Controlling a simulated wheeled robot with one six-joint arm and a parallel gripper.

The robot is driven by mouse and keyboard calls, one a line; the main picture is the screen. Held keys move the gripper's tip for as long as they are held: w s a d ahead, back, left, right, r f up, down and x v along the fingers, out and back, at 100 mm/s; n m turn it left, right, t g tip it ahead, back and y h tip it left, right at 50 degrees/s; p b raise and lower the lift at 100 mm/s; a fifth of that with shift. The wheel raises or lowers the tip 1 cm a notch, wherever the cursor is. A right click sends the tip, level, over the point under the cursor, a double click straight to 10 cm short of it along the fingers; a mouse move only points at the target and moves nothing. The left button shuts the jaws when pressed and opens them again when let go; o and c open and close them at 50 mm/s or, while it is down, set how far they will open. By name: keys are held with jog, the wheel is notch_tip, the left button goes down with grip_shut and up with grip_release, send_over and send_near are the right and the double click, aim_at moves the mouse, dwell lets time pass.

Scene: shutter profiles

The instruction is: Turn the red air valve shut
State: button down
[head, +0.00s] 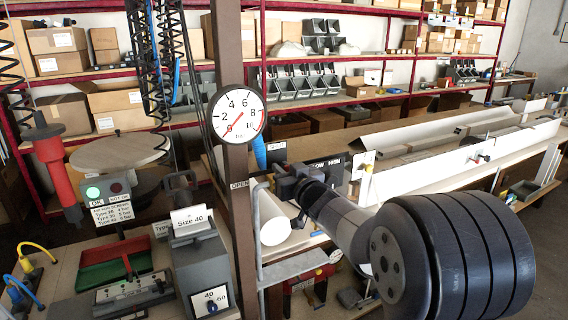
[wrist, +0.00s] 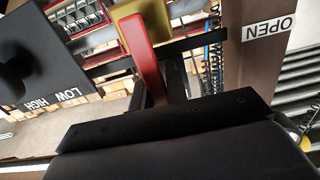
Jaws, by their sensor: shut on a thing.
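The red air valve's lever (wrist: 148,60) shows in the wrist view as a flat red bar, with a yellow-brass body (wrist: 143,16) behind its upper end. Its lower end runs behind the black edge of my gripper (wrist: 165,115), which is shut on it. In the head view my gripper (head: 284,180) is beside the brown post, right of the OPEN label (head: 239,185); the valve is hidden there. The OPEN label also shows upside down in the wrist view (wrist: 269,27), right of the lever. No shut label is readable.
A round pressure gauge (head: 238,112) is on the brown post (head: 235,60), its red needle pointing lower left, near 0. A dark LOW/HIGH panel (head: 330,170) stands close behind my gripper. A white roll (head: 270,217) is below it. A Size 40 box (head: 200,265) stands left of the post.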

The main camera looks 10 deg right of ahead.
jog(key=c, duration=1.4)
grip_release()
jog(key=b+v, duration=0.1)
jog(key=v, duration=0.9)
jog(key=shift+s+d+b, duration=0.15)
jog(key=shift+s+b, duration=0.15)
jog(key=shift+s, duration=0.1)
